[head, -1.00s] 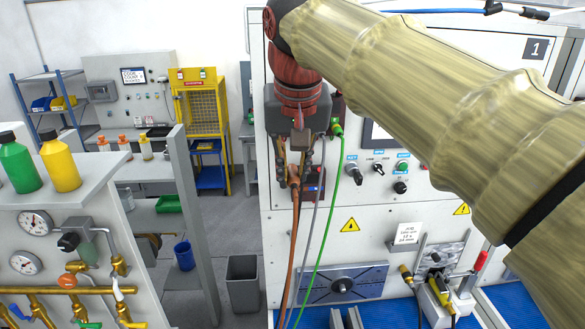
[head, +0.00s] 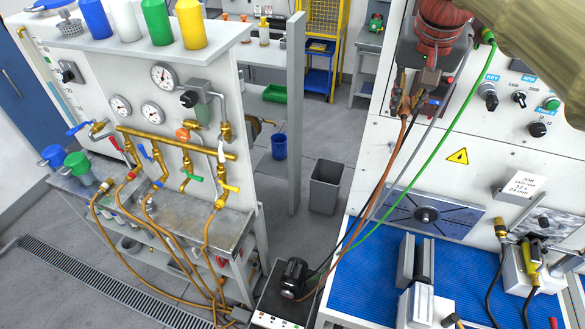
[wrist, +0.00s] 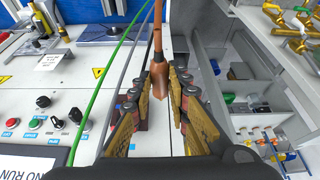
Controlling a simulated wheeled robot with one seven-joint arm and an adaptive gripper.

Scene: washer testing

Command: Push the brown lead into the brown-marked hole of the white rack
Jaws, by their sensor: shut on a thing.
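The brown lead (head: 397,152) hangs from my gripper (head: 403,103) in the head view and runs down to the floor-side box. In the wrist view my gripper (wrist: 161,80) is shut on its brown plug (wrist: 158,72), which sits between the two fingertips. The cable leaves the plug toward the top of that view. My gripper is in front of the left part of the white machine panel (head: 380,160). I cannot make out a white rack or a brown-marked hole with certainty in either view.
A green lead (head: 441,133) is plugged in at the panel beside my gripper, and a grey lead hangs close by. A motor (head: 292,276) stands low in front. The blue mat (head: 365,270) carries a vise (head: 414,262). A valve bench (head: 190,130) stands left.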

